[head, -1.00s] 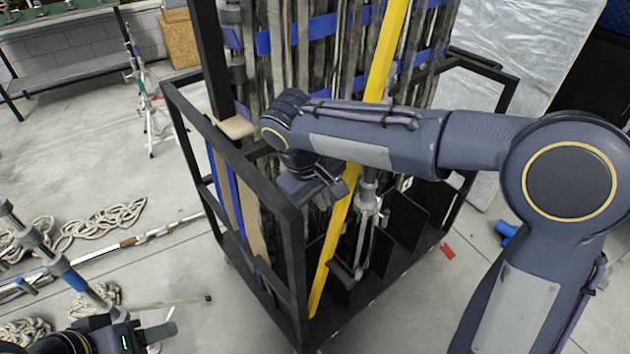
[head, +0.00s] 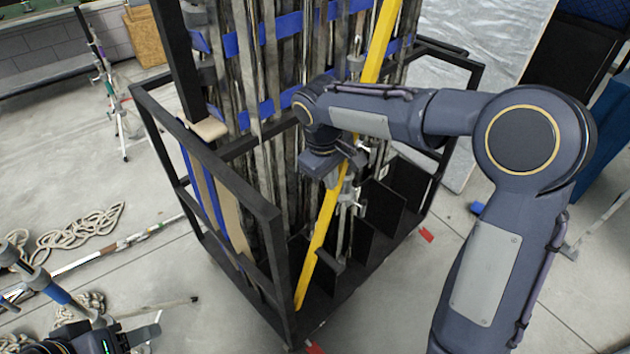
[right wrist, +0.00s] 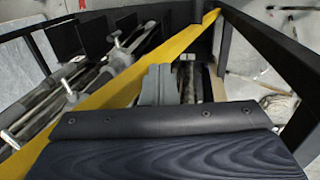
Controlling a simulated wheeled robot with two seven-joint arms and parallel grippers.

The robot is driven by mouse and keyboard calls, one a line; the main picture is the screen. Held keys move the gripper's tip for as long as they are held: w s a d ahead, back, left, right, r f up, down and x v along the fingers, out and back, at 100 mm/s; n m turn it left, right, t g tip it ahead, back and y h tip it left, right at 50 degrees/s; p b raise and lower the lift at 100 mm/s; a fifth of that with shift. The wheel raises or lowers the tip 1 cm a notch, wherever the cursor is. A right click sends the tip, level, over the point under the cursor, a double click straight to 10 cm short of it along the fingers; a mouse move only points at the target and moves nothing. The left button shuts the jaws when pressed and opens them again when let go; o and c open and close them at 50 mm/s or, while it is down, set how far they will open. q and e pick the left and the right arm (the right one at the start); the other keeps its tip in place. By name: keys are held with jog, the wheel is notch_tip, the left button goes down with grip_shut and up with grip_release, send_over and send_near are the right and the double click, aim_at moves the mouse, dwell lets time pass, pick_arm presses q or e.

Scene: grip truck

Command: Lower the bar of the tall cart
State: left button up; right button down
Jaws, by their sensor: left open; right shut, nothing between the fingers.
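The tall black cart (head: 262,212) stands in the middle of the head view, packed with upright metal stands and poles. A yellow bar (head: 318,244) runs at a slant down its near side, from the top to the bottom tray. My right gripper (head: 354,162) is shut and empty, close to the middle of the yellow bar and covering part of it. In the right wrist view, the gripper (right wrist: 180,76) is beside the yellow bar (right wrist: 100,97); I cannot tell whether they touch. My left gripper (head: 128,338) is open and empty at the lower left, away from the cart.
Blue straps (head: 262,31) wrap the poles. Coiled rope (head: 80,230) and a long pole (head: 110,247) lie on the floor at left. A stand (head: 110,85) is farther back. A blue object (head: 605,150) is at the right. Floor right of the cart is mostly clear.

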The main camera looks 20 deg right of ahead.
pick_arm(q)
jog(key=shift+r, duration=0.3)
pick_arm(e)
jog(key=w+d+f, duration=0.3)
jog(key=d, duration=0.3)
jog(key=w+d+f, duration=0.3)
jog(key=d, duration=0.3)
jog(key=shift+w+d, duration=0.2)
jog(key=shift+w, duration=0.15)
jog(key=shift+r, duration=0.1)
